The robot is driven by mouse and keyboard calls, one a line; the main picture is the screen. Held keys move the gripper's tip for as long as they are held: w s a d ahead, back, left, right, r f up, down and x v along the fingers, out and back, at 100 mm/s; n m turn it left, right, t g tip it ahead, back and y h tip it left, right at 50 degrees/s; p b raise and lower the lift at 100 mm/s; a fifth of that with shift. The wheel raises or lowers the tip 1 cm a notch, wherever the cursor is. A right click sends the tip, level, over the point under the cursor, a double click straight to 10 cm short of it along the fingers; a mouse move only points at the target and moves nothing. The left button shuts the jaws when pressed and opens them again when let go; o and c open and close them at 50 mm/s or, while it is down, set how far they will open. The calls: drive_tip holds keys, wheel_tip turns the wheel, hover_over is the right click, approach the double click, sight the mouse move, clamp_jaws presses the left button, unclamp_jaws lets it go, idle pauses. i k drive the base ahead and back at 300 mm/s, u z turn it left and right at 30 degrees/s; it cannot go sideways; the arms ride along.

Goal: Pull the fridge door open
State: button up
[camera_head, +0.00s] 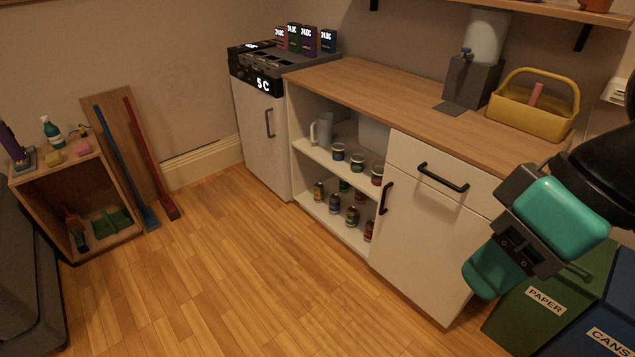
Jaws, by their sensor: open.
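The fridge appears to be the white unit at the back, under a black top with a "5 C" display (262,85). Its white door (256,140) looks closed, and a black vertical handle (269,122) is on the door's right part. My gripper (525,243), with teal and black parts, is at the right of the picture. It is far from the fridge handle, in front of the counter's right end. I see nothing held in it, though its fingertips are not clearly shown.
A wooden-topped counter (375,88) adjoins the fridge, with open shelves of jars, a drawer handle (443,178) and a cupboard handle (386,198). Green (545,308) and blue (607,318) bins stand at lower right. A wooden crate (110,247) is at left. The middle floor is clear.

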sight(261, 120)
drive_tip(key=u, duration=1.5)
drive_tip(key=i, duration=4.45)
drive_tip(key=z, duration=3.4)
